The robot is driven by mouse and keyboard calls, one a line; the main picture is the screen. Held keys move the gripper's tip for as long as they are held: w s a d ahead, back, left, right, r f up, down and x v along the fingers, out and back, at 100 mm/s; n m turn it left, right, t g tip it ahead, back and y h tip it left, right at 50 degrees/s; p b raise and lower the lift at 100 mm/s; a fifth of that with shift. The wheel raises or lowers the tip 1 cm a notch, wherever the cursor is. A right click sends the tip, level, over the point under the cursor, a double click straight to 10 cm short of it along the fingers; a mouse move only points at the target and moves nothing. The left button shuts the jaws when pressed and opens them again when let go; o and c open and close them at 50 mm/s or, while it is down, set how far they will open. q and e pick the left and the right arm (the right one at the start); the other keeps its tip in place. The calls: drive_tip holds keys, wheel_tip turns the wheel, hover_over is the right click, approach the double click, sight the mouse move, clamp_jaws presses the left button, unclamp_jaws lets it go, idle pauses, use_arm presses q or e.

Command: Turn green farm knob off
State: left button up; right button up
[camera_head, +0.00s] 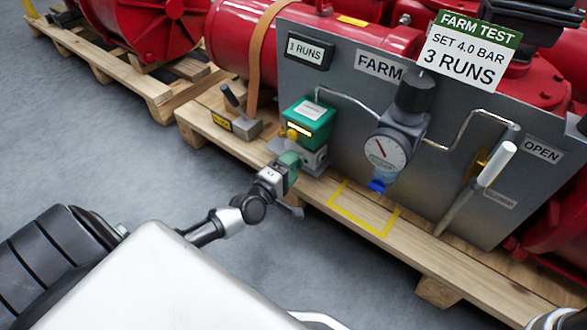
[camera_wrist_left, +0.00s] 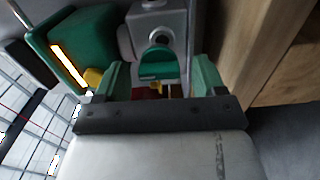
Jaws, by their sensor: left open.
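The green knob (camera_wrist_left: 158,66) shows in the left wrist view on a grey valve block (camera_wrist_left: 157,22). In the head view the knob is hidden or cannot be told apart from my gripper's green fingers. My left gripper (camera_head: 290,160) is at the front of the grey block below a green box (camera_head: 308,121). In the left wrist view its two green fingers (camera_wrist_left: 161,78) are spread, one on each side of the knob, with visible gaps. Contact with the knob is not visible. My right gripper is not in view.
A grey panel (camera_head: 345,120) carries a pressure gauge (camera_head: 386,152) with a black regulator cap. A white-handled lever (camera_head: 497,163) stands to the right. A small block with a lever (camera_head: 235,115) is left on the wooden pallet (camera_head: 345,232). A yellow outlined square (camera_head: 363,209) is bare.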

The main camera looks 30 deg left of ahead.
use_arm(q)
drive_tip(key=shift+w, duration=0.7)
drive_tip(key=shift+d, duration=0.1)
drive_tip(key=c, duration=0.9)
